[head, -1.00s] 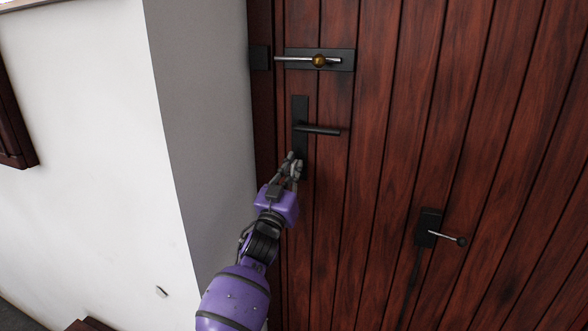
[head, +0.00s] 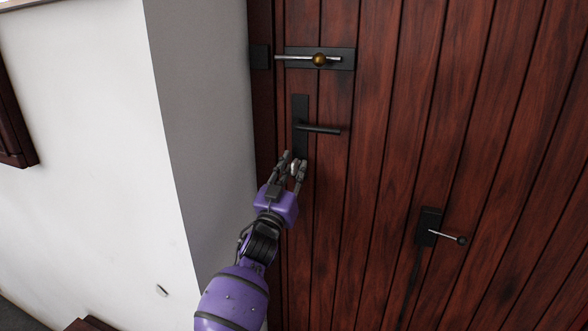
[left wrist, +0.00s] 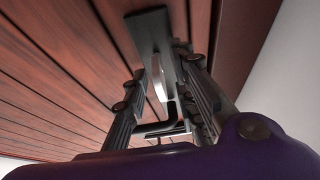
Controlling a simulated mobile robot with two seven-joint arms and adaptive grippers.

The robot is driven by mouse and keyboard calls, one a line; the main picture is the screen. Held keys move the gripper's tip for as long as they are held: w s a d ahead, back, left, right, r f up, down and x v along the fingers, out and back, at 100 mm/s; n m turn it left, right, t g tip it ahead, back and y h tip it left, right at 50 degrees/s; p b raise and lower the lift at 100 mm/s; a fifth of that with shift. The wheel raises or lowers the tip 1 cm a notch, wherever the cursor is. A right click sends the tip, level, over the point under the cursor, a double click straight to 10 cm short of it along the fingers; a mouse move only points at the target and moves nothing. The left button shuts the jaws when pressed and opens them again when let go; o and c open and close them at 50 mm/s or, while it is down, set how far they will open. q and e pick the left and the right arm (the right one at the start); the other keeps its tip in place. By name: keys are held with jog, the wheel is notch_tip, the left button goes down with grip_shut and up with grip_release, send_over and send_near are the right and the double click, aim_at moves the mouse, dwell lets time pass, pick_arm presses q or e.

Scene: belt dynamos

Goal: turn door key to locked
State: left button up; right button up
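A dark lock plate (head: 300,108) with a black lever handle (head: 320,130) is mounted on the reddish wooden door. My left gripper (head: 294,158) is at the lower end of this plate, below the handle. Its fingers are spread apart. In the left wrist view, a pale flat key (left wrist: 159,80) stands out from the plate (left wrist: 150,35) between the two open fingers, with a gap visible beside it. The lever handle (left wrist: 155,127) also shows there. The key is small and mostly hidden in the head view. My right gripper is out of view.
Above the handle is a sliding bolt with a brass knob (head: 319,60). A dark fixture with a thin lever (head: 445,236) is on the door at lower right. A grey and white wall (head: 200,130) stands close on the left of my arm.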

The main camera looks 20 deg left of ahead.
pick_arm(q)
jog(key=v, duration=1.1)
jog(key=shift+s+f, duration=0.2)
jog(key=shift+s, duration=0.1)
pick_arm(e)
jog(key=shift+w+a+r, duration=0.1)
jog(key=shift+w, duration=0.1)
pick_arm(q)
jog(key=shift+a+f, duration=0.1)
